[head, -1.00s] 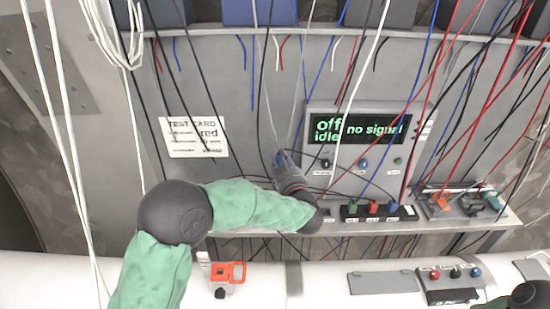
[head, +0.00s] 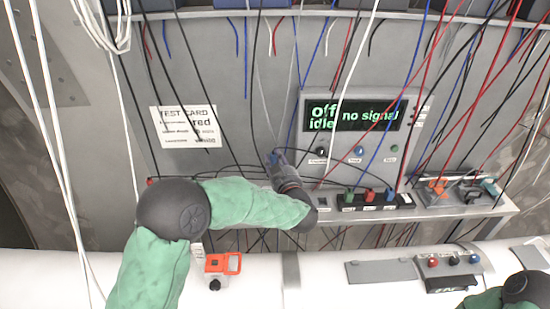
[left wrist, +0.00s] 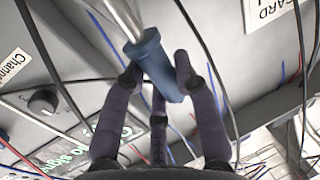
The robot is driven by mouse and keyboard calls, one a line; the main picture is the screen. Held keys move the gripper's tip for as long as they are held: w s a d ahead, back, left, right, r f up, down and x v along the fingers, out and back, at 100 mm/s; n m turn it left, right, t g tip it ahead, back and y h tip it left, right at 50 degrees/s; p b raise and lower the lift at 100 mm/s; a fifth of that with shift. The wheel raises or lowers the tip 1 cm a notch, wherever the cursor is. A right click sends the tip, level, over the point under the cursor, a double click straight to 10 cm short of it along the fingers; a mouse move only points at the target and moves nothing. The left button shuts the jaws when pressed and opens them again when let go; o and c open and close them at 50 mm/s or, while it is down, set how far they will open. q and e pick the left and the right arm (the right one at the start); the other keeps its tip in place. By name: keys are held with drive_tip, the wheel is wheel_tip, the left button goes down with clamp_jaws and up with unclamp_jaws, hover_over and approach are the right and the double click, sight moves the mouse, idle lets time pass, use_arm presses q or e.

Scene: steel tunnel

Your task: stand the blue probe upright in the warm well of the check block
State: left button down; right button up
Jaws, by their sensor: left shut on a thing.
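The blue probe (left wrist: 150,55) shows in the left wrist view, with its blue handle between the dark fingers of my left gripper (left wrist: 166,72). Its pale metal shaft leads up and out of the picture at the top left. In the head view my left gripper (head: 276,160) is in front of the back panel, left of the display unit; the probe is too small to make out there. A black strip (head: 405,201) with green, red and blue pieces is on the shelf to its right. I cannot read its labels or tell which well is warm. My right gripper is out of view.
The display unit (head: 399,146) reads "off", "idle" and "no signal". Loose wires hang across the panel and around my left gripper. An orange-and-black tool set (head: 437,186) lies at the shelf's right. An orange-framed item (head: 222,263) is on the white pipe below.

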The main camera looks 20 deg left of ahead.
use_arm(q)
drive_tip(key=shift+f+b, duration=0.4)
drive_tip(key=shift+f, duration=0.4)
drive_tip(key=shift+f+b, duration=3.15)
drive_tip(key=shift+f, duration=1.1)
idle(0.9)
drive_tip(key=c, duration=0.9)
unclamp_jaws()
drive_tip(key=shift+s+d, duration=0.1)
drive_tip(key=v, duration=1.1)
drive_tip(key=shift+s+d, duration=0.25)
drive_tip(key=shift+s, duration=0.1)
drive_tip(key=shift+r, duration=0.15)
